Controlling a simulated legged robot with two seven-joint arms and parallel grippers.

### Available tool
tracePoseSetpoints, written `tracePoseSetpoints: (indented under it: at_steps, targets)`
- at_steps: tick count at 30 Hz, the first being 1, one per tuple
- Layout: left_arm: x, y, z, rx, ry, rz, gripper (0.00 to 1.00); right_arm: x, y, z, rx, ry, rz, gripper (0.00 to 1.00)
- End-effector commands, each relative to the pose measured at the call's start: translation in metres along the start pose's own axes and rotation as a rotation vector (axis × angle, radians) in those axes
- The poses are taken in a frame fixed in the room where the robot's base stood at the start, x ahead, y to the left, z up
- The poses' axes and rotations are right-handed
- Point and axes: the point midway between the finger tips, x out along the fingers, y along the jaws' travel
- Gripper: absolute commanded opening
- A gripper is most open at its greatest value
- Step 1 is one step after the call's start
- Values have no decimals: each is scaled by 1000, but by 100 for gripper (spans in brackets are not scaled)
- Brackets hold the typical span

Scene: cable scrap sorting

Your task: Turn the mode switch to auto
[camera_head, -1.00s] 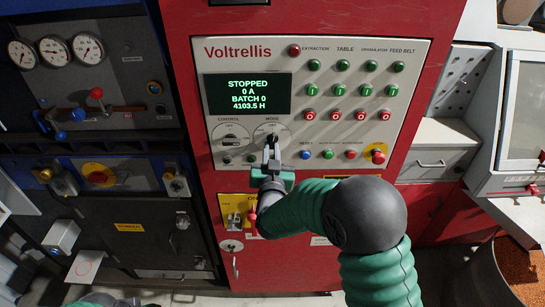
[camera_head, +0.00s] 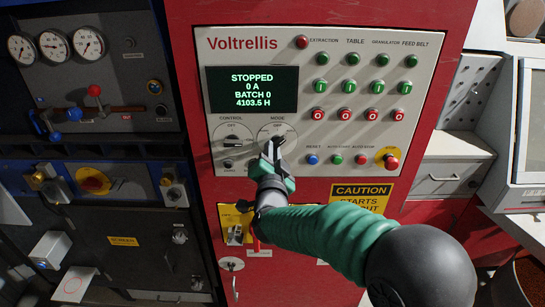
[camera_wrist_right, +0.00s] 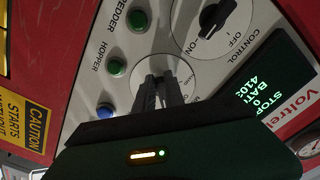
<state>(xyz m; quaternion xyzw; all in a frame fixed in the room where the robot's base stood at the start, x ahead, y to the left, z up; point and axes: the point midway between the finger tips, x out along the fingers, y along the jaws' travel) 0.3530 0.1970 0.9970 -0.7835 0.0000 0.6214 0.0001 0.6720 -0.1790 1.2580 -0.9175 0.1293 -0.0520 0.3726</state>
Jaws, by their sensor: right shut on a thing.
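The mode switch sits on a round pale dial plate (camera_head: 288,131) under the label MODE on the Voltrellis panel (camera_head: 208,48). My right gripper (camera_head: 272,147) is at this dial, shut on the switch knob, with its fingers pointing up and into the panel. The fingers cover the knob, so its pointer direction cannot be read. In the right wrist view, the two dark fingers (camera_wrist_right: 167,92) meet over the dial plate (camera_wrist_right: 143,100), and the knob is mostly hidden between them. My left gripper is out of view.
The control switch (camera_head: 232,141) is close on the left. Blue reset (camera_head: 313,159) and green autostart (camera_head: 337,160) buttons are close on the right, with the emergency stop (camera_head: 391,162) farther along. The display (camera_head: 252,90) reads STOPPED. A yellow isolator plate (camera_head: 234,222) lies below.

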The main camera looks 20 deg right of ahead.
Motion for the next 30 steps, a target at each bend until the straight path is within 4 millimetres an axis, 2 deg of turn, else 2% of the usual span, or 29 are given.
tracePoseSetpoints:
  at_steps: [14, 15, 20, 30]
  targets:
    - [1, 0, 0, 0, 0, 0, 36, 0, 0, 0, 10, -2, 1, 0]
    - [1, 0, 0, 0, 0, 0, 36, 0, 0, 0, 10, -2, 1, 17]
    - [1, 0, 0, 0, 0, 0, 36, 0, 0, 0, 9, -1, 1, 36]
    - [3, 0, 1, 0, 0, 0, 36, -4, 0, 0, 9, -1, 0, 36]
